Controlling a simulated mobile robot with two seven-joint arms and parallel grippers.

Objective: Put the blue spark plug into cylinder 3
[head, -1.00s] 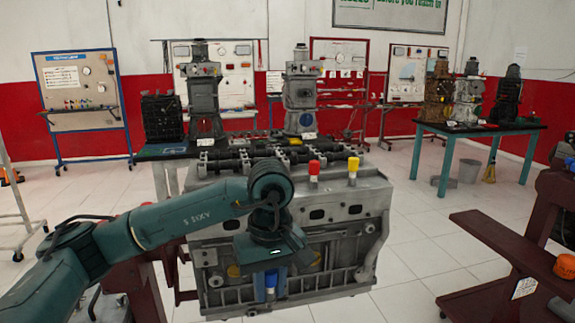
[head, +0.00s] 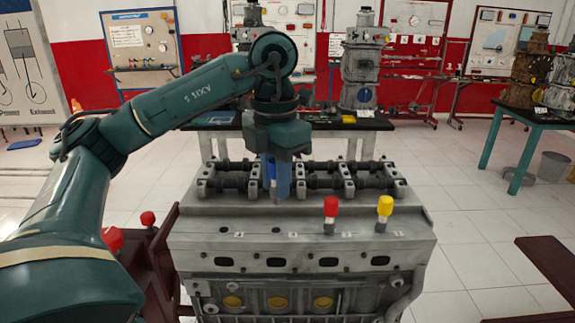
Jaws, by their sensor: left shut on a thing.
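My left gripper (head: 277,181) points down from the dark green arm, over the middle of the engine's top. It is shut on the blue spark plug (head: 272,171), which shows as a bright blue bit between the fingers. The plug's lower end is hard to make out, and I cannot tell whether it touches the engine. The grey engine block (head: 300,246) has a ledge along its near top edge with small number marks, too small to read surely. A red spark plug (head: 331,209) and a yellow spark plug (head: 384,208) stand upright in this ledge, to the right. My right gripper is not in view.
Dark camshafts (head: 323,181) run along the engine's top behind the ledge. A dark table (head: 345,122) with other engine models stands behind. A green table (head: 547,122) is at the right. A red stand (head: 165,255) sits at the engine's left.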

